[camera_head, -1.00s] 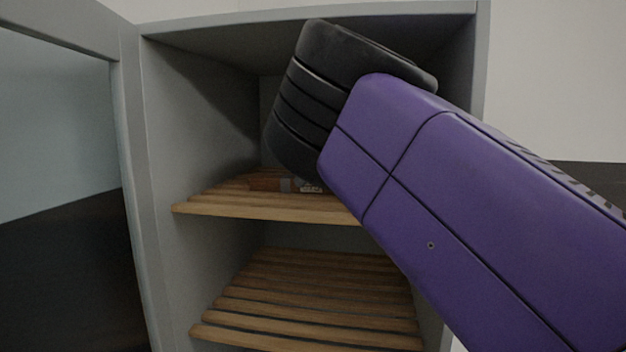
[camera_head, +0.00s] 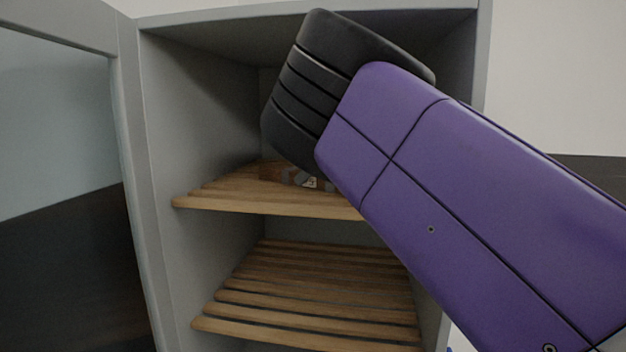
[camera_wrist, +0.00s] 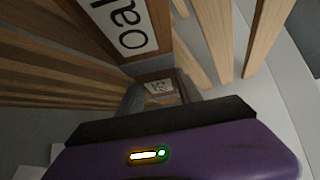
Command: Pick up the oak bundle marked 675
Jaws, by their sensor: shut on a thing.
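The brown wooden bundle (camera_head: 272,171) is at the upper slatted shelf of the grey cabinet, mostly hidden behind my gripper in the head view. Nearer the wrist camera, a brown wooden face (camera_wrist: 92,15) carries a large white label with turned letters, partly cut off, seeming to start "oa". I cannot tell whether the bundle touches the shelf.
The upper shelf (camera_head: 215,198) and lower slatted shelf (camera_head: 300,334) sit between the cabinet's grey side walls (camera_head: 195,110). The lower shelf looks empty. An open door (camera_head: 125,60) stands at the left. The cabinet top is close above my gripper.

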